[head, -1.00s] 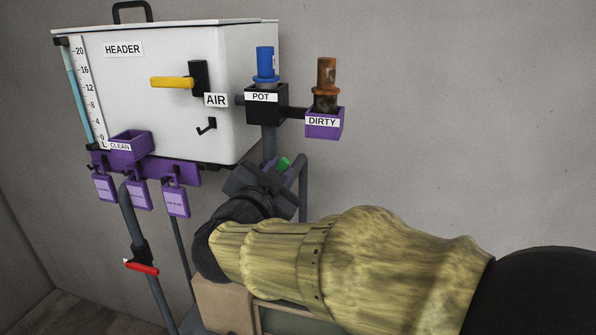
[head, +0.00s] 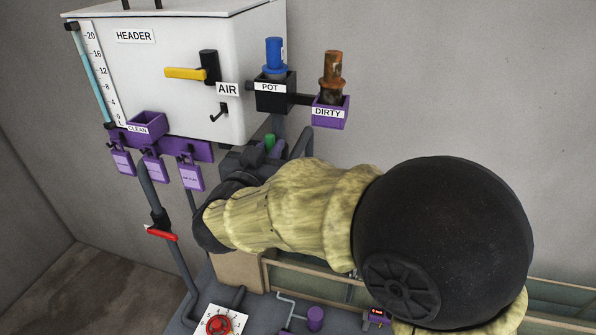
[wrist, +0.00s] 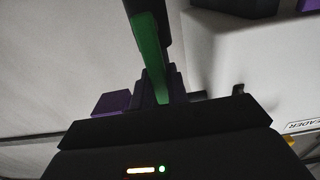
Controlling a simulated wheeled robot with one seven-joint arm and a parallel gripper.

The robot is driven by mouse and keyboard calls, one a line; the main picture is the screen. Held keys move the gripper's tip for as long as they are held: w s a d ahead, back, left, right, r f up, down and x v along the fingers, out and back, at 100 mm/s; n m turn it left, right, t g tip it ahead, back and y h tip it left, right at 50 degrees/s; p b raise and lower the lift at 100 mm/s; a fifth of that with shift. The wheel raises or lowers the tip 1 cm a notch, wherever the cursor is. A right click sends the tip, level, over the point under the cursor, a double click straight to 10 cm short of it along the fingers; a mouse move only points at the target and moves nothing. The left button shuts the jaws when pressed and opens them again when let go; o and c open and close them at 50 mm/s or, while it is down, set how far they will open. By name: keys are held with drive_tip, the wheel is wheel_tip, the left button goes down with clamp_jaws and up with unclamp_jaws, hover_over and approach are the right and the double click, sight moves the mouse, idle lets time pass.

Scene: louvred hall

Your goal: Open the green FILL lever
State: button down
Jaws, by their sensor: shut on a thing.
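The green FILL lever (head: 269,142) shows as a short upright green end below the blue-topped POT fitting in the head view. My gripper (head: 258,155) is around it, with the dark jaws hiding its lower part and pivot. In the wrist view, the long green lever (wrist: 148,50) runs up from between the jaws of my gripper (wrist: 160,88). The jaws are shut on the lever. No FILL label is readable.
The white HEADER tank (head: 185,95) is behind and left, with a yellow AIR lever (head: 185,74). A red-handled valve (head: 161,234) is on the left pipe. Purple tags (head: 155,169) hang below the tank. A red knob (head: 218,325) is at the bottom.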

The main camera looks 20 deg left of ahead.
drive_tip(key=c, duration=1.3)
unclamp_jaws()
drive_tip(key=shift+f, duration=0.1)
drive_tip(key=shift+s, duration=0.15)
drive_tip(key=s, duration=0.4)
drive_tip(key=s+b, duration=0.1)
drive_tip(key=s, duration=0.1)
drive_tip(key=shift+s+d, duration=0.4)
drive_tip(key=shift+s+d+b, duration=0.3)
drive_tip(key=shift+s+b, duration=1.1)
drive_tip(key=shift+s, duration=1.45)
drive_tip(key=shift+s+d+b, duration=0.35)
drive_tip(key=shift+s+b, duration=1.1)
drive_tip(key=shift+s, duration=1.45)
drive_tip(key=shift+s+d+b, duration=0.3)
drive_tip(key=shift+s+b, duration=1.1)
drive_tip(key=shift+s, duration=1.45)
